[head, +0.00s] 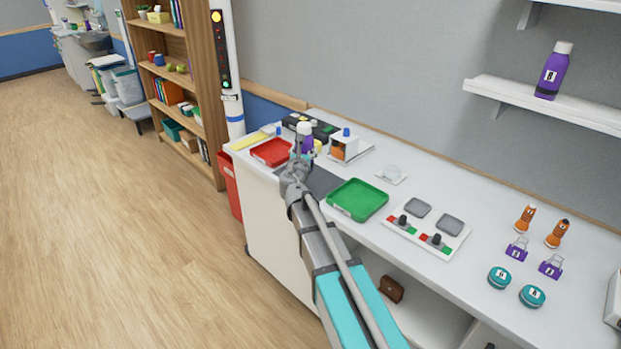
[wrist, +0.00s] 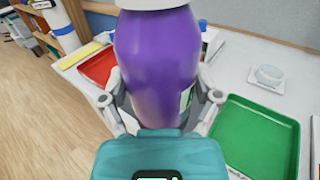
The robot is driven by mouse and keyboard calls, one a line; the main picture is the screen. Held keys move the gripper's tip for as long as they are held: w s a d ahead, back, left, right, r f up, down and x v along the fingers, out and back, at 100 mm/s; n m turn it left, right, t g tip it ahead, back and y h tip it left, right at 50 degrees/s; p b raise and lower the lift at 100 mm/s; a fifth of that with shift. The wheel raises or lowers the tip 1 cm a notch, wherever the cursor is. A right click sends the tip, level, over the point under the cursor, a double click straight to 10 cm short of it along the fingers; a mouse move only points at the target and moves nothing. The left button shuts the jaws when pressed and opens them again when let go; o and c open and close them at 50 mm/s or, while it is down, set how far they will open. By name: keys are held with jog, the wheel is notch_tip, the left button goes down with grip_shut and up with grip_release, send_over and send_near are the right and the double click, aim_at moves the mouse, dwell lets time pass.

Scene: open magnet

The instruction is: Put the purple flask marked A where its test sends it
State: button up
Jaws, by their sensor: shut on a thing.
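A purple flask (head: 306,143) with a white cap is held upright in my gripper (head: 298,165) at the far end of the white counter. In the wrist view the flask (wrist: 158,60) fills the middle, with the gripper fingers (wrist: 160,108) closed on both sides. Only an edge of its label shows, so I cannot read the letter. The red tray (head: 272,152) is left of the held flask and the green tray (head: 358,199) is to its right. Both trays look empty. Another purple flask, marked B (head: 551,76), stands on the wall shelf.
A dark box (head: 322,130) and a white stand with an orange item (head: 345,147) are behind the gripper. A small white dish (head: 393,174) and a panel with knobs and grey pads (head: 428,228) lie right. Orange, purple and teal items (head: 500,277) occupy the counter's right part.

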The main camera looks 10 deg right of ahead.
dwell(0.3)
jog(key=w+d+f+b, duration=0.3)
jog(key=w+f+b, duration=0.6)
jog(key=w, duration=0.3)
jog(key=shift+w+d, duration=0.2)
jog(key=shift+w, duration=0.2)
jog(key=shift+f, duration=0.1)
jog(key=shift+w+d+f+b, duration=0.1)
jog(key=shift+w+f+b, duration=0.1)
jog(key=shift+f+b, duration=0.8)
jog(key=shift+w+f+b, duration=0.2)
jog(key=shift+f+b, duration=0.75)
jog(key=shift+b, duration=0.05)
jog(key=shift+f, duration=0.1)
